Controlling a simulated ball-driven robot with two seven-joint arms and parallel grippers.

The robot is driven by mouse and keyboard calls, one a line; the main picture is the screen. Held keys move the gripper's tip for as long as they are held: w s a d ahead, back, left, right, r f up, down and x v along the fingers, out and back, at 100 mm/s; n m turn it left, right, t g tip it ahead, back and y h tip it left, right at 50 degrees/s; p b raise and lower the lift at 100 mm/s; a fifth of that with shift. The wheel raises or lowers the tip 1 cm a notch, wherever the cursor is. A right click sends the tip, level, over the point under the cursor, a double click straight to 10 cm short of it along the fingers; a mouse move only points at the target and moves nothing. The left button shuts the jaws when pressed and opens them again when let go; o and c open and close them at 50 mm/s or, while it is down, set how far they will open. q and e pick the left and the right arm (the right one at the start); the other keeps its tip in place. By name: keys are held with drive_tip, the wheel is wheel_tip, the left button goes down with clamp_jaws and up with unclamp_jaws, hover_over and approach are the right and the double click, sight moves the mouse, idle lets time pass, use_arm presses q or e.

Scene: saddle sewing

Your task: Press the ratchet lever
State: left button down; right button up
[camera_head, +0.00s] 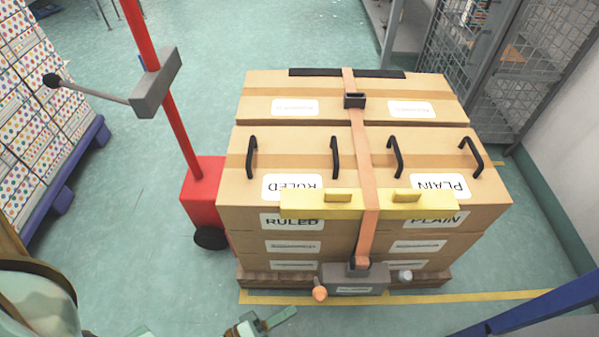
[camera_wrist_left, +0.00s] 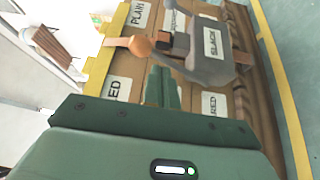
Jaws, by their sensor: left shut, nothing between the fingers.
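The grey ratchet (camera_head: 372,276) sits low on the front of the carton stack, at the lower end of an orange strap (camera_head: 366,190). An orange knob (camera_head: 319,293) sticks out at its left. My left gripper (camera_head: 282,318) is low in the head view, left of the knob. Its green fingers (camera_wrist_left: 162,84) are shut and empty, pointing toward the ratchet, with a gap to the knob. My right gripper is not in view.
Cartons (camera_head: 290,150) labelled RULED and PLAIN stand on a wooden pallet (camera_head: 262,279), with a yellow edge board (camera_head: 320,211) under the strap. A red cart (camera_head: 200,190) with a grey lever stands left. Wire cages (camera_head: 480,60) stand at the back right. Floor in front is open.

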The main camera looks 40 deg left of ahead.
use_arm(q)
drive_tip(key=s+a, duration=0.1)
drive_tip(key=s+f, duration=0.1)
drive_tip(key=s+a+f, duration=0.1)
drive_tip(key=s, duration=0.1)
drive_tip(key=shift+s+a+b, duration=0.1)
drive_tip(key=shift+a+b, duration=0.25)
idle(1.8)
